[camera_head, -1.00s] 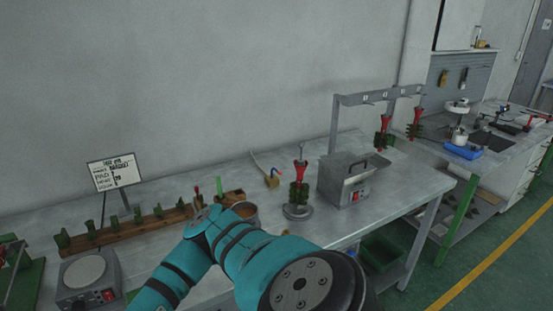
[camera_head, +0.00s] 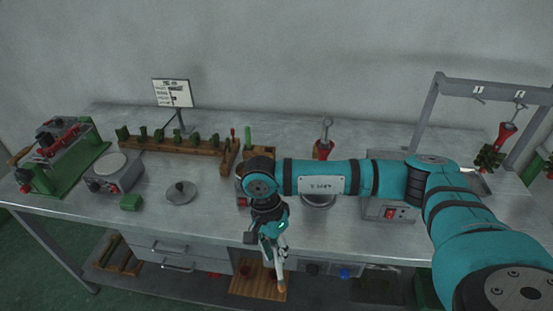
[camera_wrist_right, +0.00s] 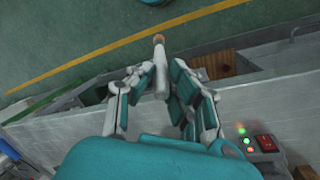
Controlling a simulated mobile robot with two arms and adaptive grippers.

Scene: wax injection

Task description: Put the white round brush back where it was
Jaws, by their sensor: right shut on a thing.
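My right gripper (camera_head: 275,255) hangs pointing down at the front edge of the workbench (camera_head: 210,225). It is shut on a slim white piece with a tan tip, which I take to be the white round brush (camera_wrist_right: 160,80). In the right wrist view the brush sticks out between the fingers (camera_wrist_right: 163,85), its tan end away from the palm. In the head view the tan tip (camera_head: 281,285) shows below the fingers. The brush's former place cannot be made out. My left gripper is not in view.
A wooden rack (camera_head: 170,145) with green pieces stands at the back, near a sign (camera_head: 172,93). A hot plate (camera_head: 113,172) and a round metal lid (camera_head: 181,191) are at left. My right arm hides part of the bench middle. A hanging stand (camera_head: 490,92) is at right.

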